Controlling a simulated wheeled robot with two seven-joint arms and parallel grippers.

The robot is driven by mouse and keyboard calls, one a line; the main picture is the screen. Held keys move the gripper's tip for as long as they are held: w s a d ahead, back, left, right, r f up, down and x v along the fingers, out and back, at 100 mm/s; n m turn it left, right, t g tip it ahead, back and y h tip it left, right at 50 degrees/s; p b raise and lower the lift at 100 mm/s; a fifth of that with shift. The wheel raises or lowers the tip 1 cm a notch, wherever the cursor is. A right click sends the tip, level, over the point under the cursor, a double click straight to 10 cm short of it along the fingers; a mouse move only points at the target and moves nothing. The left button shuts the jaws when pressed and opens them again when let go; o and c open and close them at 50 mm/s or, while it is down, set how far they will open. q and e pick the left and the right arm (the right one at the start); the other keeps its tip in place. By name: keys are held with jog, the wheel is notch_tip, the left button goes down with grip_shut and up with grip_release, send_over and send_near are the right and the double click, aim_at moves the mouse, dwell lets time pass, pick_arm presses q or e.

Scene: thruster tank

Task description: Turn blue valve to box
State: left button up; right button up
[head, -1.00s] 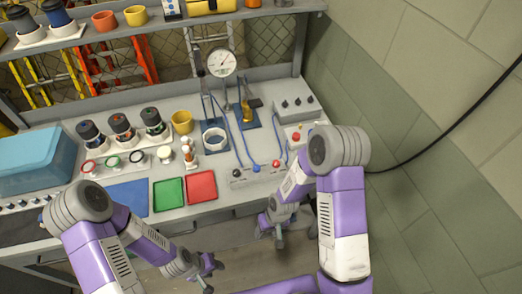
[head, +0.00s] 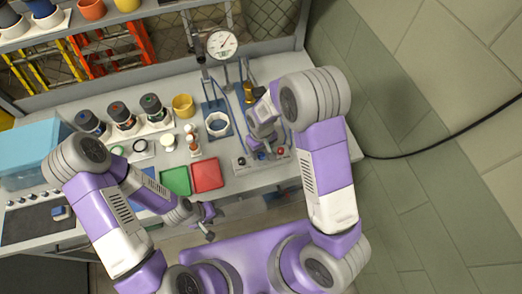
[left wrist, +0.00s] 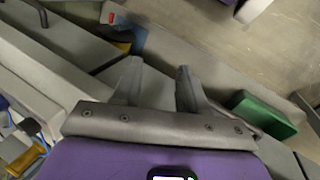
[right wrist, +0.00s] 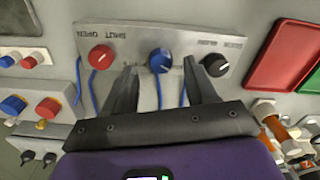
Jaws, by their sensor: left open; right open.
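The blue valve (right wrist: 159,58) is a round knob with a white mark, in the middle of a grey panel (right wrist: 136,38). A red knob (right wrist: 100,57) and a black knob (right wrist: 215,64) sit on either side of it. My right gripper (right wrist: 159,75) is open. Its fingertips are on both sides of the blue valve in the picture; I cannot tell whether they touch it. In the head view, my right gripper is over the panel (head: 240,169) and hides part of it. My left gripper (head: 207,216) is open and empty in front of the table edge.
A green tray (head: 175,181) and a red tray (head: 207,175) lie left of the panel. A white ring on a blue base (head: 218,124) and a dial gauge (head: 222,44) stand behind. Blue tubes (right wrist: 184,93) run close to my right fingers.

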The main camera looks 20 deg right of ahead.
aim_at(261, 156)
jog(key=shift+f, duration=0.75)
jog(key=shift+s+f, duration=0.1)
jog(key=shift+f, duration=0.35)
jog(key=c, duration=1.1)
jog(key=shift+o, duration=0.2)
